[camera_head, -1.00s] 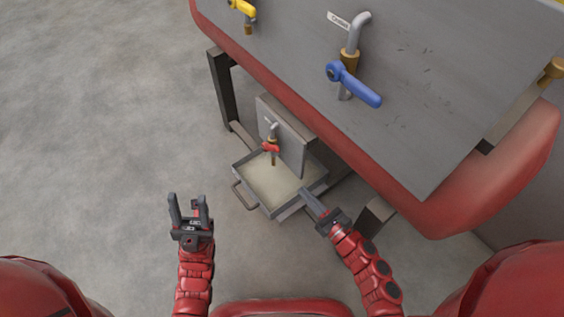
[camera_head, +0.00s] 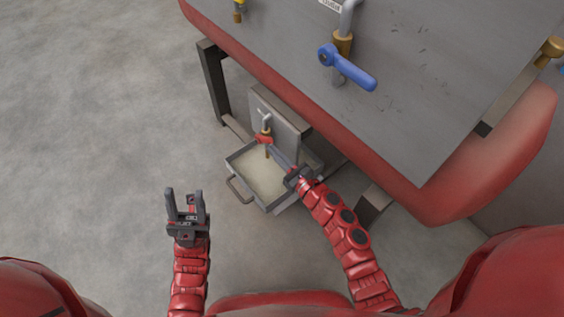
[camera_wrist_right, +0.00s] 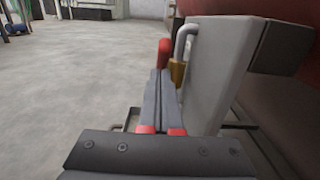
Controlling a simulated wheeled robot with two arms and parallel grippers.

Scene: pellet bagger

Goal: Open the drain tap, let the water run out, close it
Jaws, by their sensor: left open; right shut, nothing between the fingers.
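The drain tap (camera_head: 266,130) is a brass body with a grey pipe on a grey plate (camera_head: 284,117) low under the machine. Its red handle (camera_head: 262,140) also shows in the right wrist view (camera_wrist_right: 164,53), just past my fingertips. The brass body shows there too (camera_wrist_right: 177,72). My right gripper (camera_head: 272,149) is shut and empty, its fingers pointing at the red handle. Whether they touch it I cannot tell. A tray (camera_head: 240,177) with pale contents stands below the tap. My left gripper (camera_head: 186,203) is open and empty above the floor, left of the tray.
A blue-handled tap (camera_head: 347,68) sits on the grey panel (camera_head: 440,90) above, and a yellow-handled tap (camera_head: 239,12) is at the top edge. The red machine rim (camera_head: 300,112) overhangs the drain area. Dark legs (camera_head: 214,82) flank it. The floor at left is clear.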

